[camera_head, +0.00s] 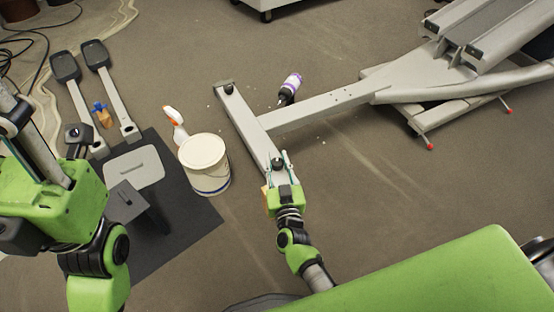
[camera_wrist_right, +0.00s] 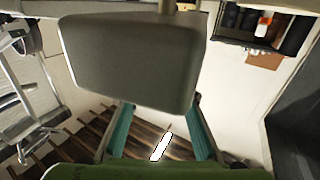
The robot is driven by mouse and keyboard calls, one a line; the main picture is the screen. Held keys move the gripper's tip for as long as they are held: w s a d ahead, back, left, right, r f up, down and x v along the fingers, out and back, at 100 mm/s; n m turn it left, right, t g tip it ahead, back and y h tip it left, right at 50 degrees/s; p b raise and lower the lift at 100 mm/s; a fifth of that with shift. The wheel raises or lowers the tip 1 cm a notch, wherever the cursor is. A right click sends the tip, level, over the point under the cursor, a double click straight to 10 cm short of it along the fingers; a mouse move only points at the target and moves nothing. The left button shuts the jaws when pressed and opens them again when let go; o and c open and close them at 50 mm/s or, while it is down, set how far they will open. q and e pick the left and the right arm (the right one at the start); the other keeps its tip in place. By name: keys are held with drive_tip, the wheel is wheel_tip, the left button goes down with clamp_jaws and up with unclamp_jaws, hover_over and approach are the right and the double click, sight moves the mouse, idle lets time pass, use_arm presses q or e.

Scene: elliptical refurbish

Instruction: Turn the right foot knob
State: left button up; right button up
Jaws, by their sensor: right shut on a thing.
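The machine's foot is a pale grey crossbar (camera_head: 246,125) lying on the floor. A round black knob (camera_head: 278,163) sits near its close end, and another black knob (camera_head: 229,88) sits at its far end. My right gripper (camera_head: 279,160) reaches over the close end, its two teal-edged fingers on either side of the near knob and shut on it. In the right wrist view, the fingers (camera_wrist_right: 160,130) stand apart beneath a large grey block (camera_wrist_right: 130,58); the knob cannot be made out there.
A white lidded bucket (camera_head: 207,178) and a white spray bottle (camera_head: 177,128) stand left of the crossbar. A purple-labelled bottle (camera_head: 290,88) lies right of it, beside the long beam (camera_head: 325,104). Pedals (camera_head: 112,88) and a dark mat (camera_head: 185,232) are at left.

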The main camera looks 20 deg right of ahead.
drive_tip(key=shift+r, duration=0.1)
drive_tip(key=o, duration=1.1)
drive_tip(key=shift+s, duration=0.25)
drive_tip(key=s, duration=0.3)
drive_tip(key=s+a, duration=0.1)
drive_tip(key=s, duration=0.7)
drive_tip(key=shift+s+a, duration=0.2)
drive_tip(key=shift+a, duration=0.15)
